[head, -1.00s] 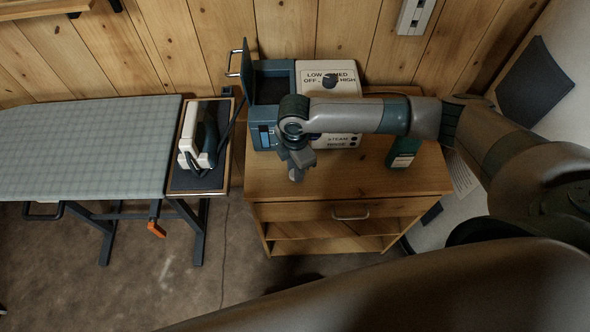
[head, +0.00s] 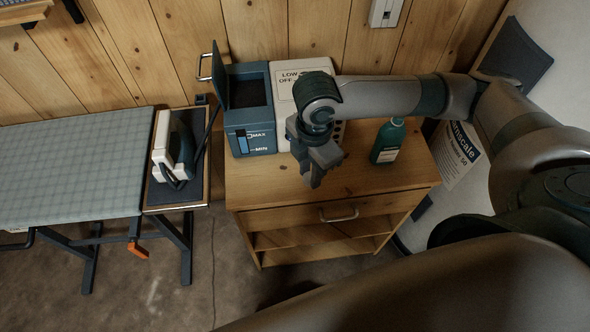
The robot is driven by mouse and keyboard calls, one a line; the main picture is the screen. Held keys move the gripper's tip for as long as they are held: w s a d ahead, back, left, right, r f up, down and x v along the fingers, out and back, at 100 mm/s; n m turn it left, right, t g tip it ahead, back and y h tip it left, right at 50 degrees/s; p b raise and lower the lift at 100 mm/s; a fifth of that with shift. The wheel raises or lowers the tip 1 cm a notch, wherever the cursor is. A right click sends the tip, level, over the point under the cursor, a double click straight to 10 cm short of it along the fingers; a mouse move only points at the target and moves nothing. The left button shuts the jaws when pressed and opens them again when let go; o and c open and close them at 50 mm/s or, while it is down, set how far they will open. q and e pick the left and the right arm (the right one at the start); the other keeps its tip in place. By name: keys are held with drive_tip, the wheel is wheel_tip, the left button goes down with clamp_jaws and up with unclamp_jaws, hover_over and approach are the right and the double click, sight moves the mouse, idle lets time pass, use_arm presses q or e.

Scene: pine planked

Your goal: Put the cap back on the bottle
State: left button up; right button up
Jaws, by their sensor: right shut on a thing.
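The bottle (head: 386,144) is teal green with a pale label. It stands upright on the right part of the wooden cabinet top. Its neck points up; I cannot make out fine detail at its mouth. My right gripper (head: 316,174) is above the middle of the cabinet top, left of the bottle and apart from it, pointing down. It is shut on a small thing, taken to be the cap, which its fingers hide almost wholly. My left gripper is not in view.
A blue water tank (head: 249,112) with an open lid and a white control unit (head: 285,80) stand behind my gripper. An iron (head: 171,150) rests on the ironing board's end plate, left. The cabinet's front top is clear (head: 270,190).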

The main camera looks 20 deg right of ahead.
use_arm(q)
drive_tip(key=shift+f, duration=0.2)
use_arm(e)
drive_tip(key=shift+s+d+r, duration=0.5)
drive_tip(key=shift+s+r, duration=0.1)
drive_tip(key=shift+s, duration=0.15)
drive_tip(key=m, duration=0.1)
drive_tip(key=w+r+m, duration=0.1)
drive_tip(key=m, duration=0.1)
drive_tip(key=m+b, duration=0.1)
drive_tip(key=m, duration=0.1)
drive_tip(key=shift+w+a+r, duration=0.1)
drive_tip(key=shift+w+r, duration=0.2)
drive_tip(key=shift+w, duration=0.1)
use_arm(q)
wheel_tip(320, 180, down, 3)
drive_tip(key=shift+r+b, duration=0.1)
drive_tip(key=shift+b, duration=0.95)
use_arm(e)
drive_tip(key=w+r+m, duration=0.3)
drive_tip(key=r+m, duration=0.2)
drive_tip(key=m, duration=1)
drive_tip(key=shift+w+a+r, duration=0.2)
drive_tip(key=shift+a+r, duration=0.05)
drive_tip(key=shift+r, duration=0.15)
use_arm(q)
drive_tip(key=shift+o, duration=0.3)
